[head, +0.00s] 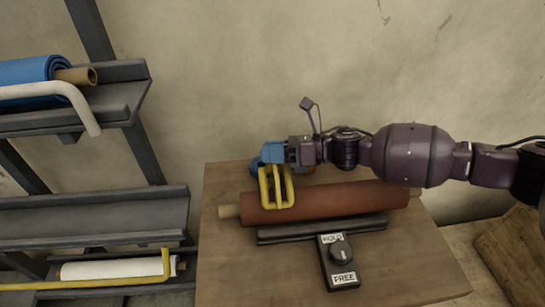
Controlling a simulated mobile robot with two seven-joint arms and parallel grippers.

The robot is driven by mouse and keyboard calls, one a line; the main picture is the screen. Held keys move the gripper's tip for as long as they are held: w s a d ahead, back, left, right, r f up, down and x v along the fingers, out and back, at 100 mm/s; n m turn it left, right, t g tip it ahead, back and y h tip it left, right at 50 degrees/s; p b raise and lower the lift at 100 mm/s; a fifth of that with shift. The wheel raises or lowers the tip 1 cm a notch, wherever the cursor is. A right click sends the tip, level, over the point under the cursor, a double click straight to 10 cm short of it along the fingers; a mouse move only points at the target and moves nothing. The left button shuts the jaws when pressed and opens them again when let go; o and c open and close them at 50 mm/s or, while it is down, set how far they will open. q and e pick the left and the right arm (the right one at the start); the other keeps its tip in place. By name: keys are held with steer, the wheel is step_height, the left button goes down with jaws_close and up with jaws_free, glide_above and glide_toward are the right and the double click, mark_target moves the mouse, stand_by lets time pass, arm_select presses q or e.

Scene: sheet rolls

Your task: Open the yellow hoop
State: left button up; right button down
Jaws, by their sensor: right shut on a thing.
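The yellow hoop (120,281) is on the lower left shelf. Its bar runs across the front of a white roll (105,269), with a bent upright end at the right. My right gripper (277,196), with blue parts and yellow fingers, is at the left part of a red-brown roll (335,202) on the table. Its fingers are shut at this roll, well to the right of the yellow hoop. The far finger contact is partly hidden. My left gripper is not in view.
A wooden table (230,275) bears a dark bar (320,230) and a HOLD/FREE knob (341,251), whose mark seems to face HOLD. A blue roll (30,77) lies behind a white hoop (45,90) on the upper shelf.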

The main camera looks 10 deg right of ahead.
steer(key=shift+w+m, duration=0.4)
steer(key=shift+w, duration=0.1)
steer(key=c, duration=0.7)
jaws_free()
steer(key=shift+c, duration=0.2)
steer(key=shift+d, duration=0.1)
steer(key=s+d+r, duration=0.1)
steer(key=d, duration=0.9)
steer(key=shift+s+d, duration=0.2)
steer(key=shift+d, duration=0.1)
steer(key=shift+c, duration=0.3)
